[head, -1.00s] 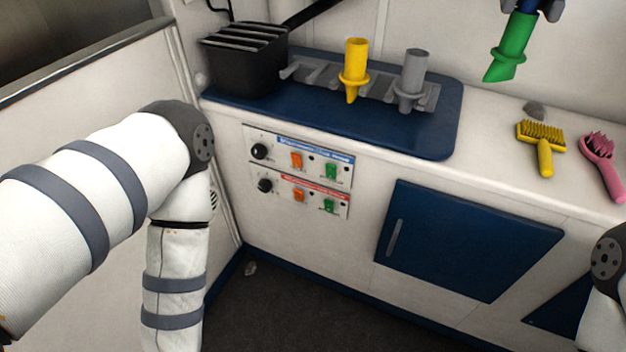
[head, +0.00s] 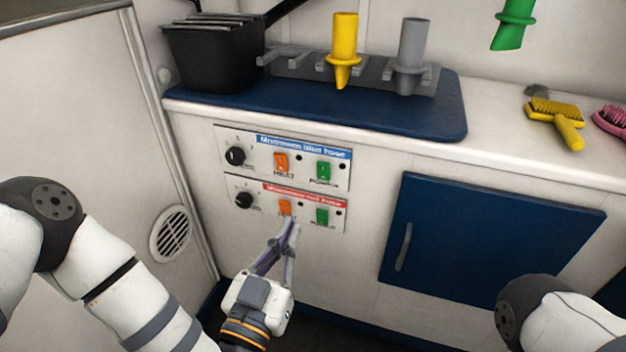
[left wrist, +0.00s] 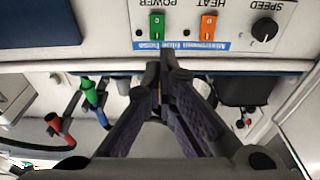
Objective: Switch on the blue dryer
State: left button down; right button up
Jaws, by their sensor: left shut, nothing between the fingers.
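The blue dryer's panel (head: 262,160) is the upper one on the cabinet front, with a blue label strip, a black knob (head: 235,156), an orange HEAT switch (head: 281,163) and a green POWER switch (head: 324,170). In the left wrist view this panel is upside down, with its green switch (left wrist: 156,26) and orange switch (left wrist: 208,27). My left gripper (head: 293,222) is shut and empty. In the head view its tips overlap the bottom edge of the lower panel. In the left wrist view the tips (left wrist: 166,52) lie near the blue label. Contact cannot be told. My right gripper is out of view.
A similar panel with a red label (head: 255,197) sits just below, with its own knob and switches. A blue cabinet door (head: 480,240) is at right. Brushes lie at right.

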aim_at(320, 168)
pick_arm(q)
jog(key=b+x, duration=0.2)
jog(key=x, duration=1.1)
